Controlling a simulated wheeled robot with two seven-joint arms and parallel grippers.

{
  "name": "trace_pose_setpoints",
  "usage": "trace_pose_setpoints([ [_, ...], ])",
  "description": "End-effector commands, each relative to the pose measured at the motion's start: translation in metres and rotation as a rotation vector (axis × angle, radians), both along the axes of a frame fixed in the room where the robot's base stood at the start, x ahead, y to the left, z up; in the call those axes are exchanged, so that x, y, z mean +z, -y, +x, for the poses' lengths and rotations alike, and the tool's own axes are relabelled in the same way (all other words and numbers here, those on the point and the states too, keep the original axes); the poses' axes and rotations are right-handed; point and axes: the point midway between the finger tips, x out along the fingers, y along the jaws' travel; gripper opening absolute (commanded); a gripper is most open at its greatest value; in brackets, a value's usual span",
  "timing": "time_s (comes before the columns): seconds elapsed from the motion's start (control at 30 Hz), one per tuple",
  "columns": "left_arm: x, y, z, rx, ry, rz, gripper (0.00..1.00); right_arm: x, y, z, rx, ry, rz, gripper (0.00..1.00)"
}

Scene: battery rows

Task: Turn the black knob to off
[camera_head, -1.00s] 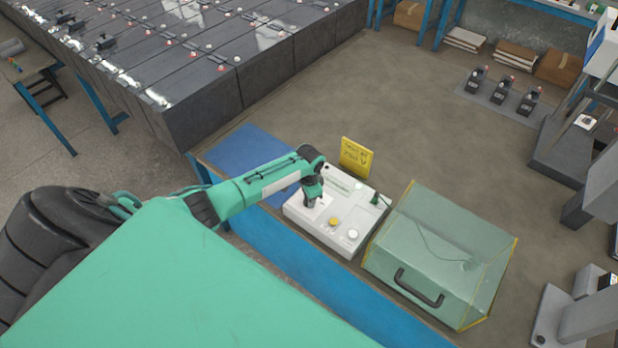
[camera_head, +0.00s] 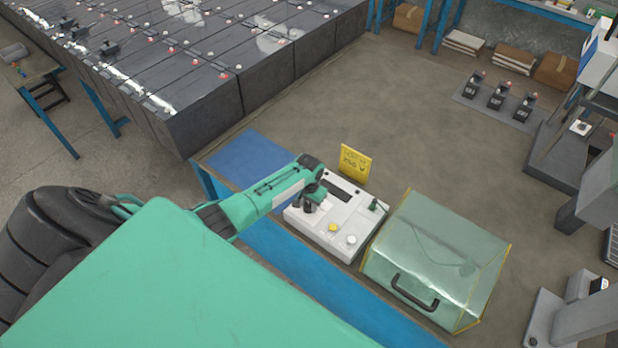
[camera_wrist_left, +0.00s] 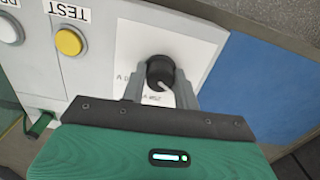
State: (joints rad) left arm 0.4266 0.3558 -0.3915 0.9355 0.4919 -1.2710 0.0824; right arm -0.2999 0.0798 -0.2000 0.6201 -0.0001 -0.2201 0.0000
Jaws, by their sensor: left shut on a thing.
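The black knob (camera_wrist_left: 160,72) sits on a white label plate on the white control box (camera_head: 357,211). In the left wrist view its pale pointer line slants toward the lower right of the picture. My left gripper (camera_wrist_left: 160,88) is shut on the knob, one grey finger on each side of it. In the head view the left gripper (camera_head: 312,200) is over the box's left part and mostly hides the knob. The label's words are too small to read fully. My right gripper is in neither view.
The box has a yellow TEST button (camera_wrist_left: 70,42) and a white button (camera_head: 351,239). A clear green case (camera_head: 440,250) stands right of it. A yellow sign (camera_head: 356,162) stands behind. A blue mat (camera_head: 248,160) lies bare at left.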

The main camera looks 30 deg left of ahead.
Motion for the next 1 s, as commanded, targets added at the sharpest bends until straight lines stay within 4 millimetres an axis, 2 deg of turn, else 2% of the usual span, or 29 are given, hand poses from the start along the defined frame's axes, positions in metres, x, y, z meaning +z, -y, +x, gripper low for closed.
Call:
trace_pose_setpoints([
  [0.4, 0.002, -0.001, 0.002, 0.008, 0.004, 0.0, 0.08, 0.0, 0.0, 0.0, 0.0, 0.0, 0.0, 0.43],
  [0.43, 0.002, -0.001, 0.002, 0.008, 0.004, 0.0, 0.36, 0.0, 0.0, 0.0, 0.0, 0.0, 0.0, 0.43],
  [0.5, 0.001, -0.001, 0.002, 0.007, 0.003, 0.0, 0.5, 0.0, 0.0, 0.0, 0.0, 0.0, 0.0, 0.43],
  [0.53, 0.001, -0.001, 0.001, 0.007, 0.003, 0.0, 0.52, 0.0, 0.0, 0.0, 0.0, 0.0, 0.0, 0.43],
  [0.83, 0.001, 0.0, 0.001, 0.006, 0.002, 0.0, 0.52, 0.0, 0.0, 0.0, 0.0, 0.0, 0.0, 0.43],
  [1.0, 0.012, 0.0, 0.001, 0.006, 0.003, -0.001, 0.52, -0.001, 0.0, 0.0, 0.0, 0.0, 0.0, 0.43],
])
